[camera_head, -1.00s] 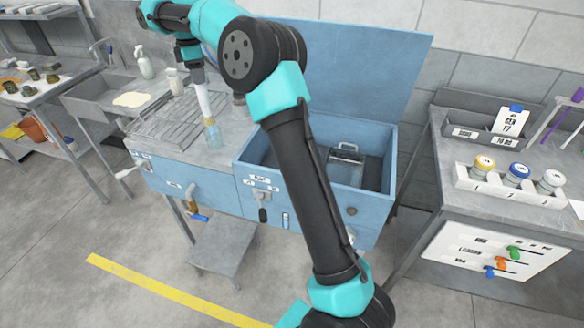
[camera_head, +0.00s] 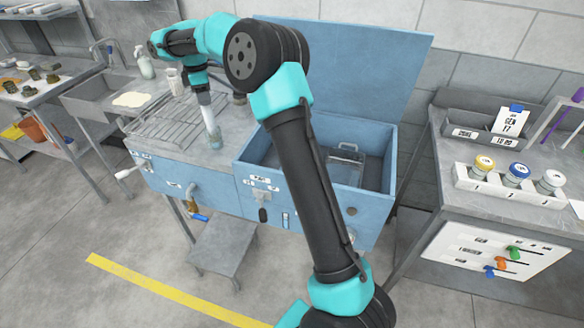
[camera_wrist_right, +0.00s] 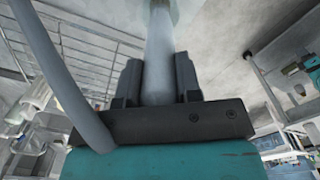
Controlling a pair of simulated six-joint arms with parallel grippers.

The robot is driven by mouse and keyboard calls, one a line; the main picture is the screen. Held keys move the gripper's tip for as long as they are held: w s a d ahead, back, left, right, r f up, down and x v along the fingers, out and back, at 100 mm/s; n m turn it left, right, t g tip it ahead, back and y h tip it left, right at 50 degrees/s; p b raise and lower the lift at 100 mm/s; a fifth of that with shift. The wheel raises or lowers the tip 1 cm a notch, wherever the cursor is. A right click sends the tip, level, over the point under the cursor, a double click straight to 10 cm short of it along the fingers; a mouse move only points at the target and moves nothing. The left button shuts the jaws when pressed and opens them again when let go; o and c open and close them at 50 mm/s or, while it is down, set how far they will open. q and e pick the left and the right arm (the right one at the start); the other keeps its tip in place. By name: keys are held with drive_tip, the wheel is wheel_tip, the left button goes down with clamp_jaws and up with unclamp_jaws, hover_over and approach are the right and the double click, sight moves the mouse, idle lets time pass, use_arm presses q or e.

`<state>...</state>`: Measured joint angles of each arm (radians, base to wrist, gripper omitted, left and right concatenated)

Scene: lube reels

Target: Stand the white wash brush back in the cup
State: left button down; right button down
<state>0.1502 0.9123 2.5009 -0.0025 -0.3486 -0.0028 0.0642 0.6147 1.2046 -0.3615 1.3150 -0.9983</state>
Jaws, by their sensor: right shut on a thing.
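The white wash brush (camera_head: 206,112) is in the grip of my right gripper (camera_head: 202,90), roughly upright with its lower end down. A small pale, see-through cup (camera_head: 213,136) stands on the steel bench top, and the brush's lower end is at or inside it. I cannot tell whether the brush rests on the cup's bottom. In the right wrist view the two dark fingers (camera_wrist_right: 158,80) are shut on the white handle (camera_wrist_right: 158,45), which runs to a pale greenish round shape at the top edge. My left gripper is not in view.
A wire rack (camera_head: 160,117) lies left of the cup. The blue open-lidded tank (camera_head: 375,205) is to the right. A sink (camera_head: 105,100) and soap bottle (camera_head: 146,62) stand farther left. Lidded jars (camera_head: 515,175) sit on the right-hand bench.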

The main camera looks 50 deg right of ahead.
drive_tip(key=shift+f, duration=1.05)
drive_tip(key=c, duration=0.7)
unclamp_jaws()
wheel_tip(320, 180, up, 17)
drive_tip(key=shift+r, duration=0.2)
drive_tip(key=shift+f, duration=0.15)
idle(0.9)
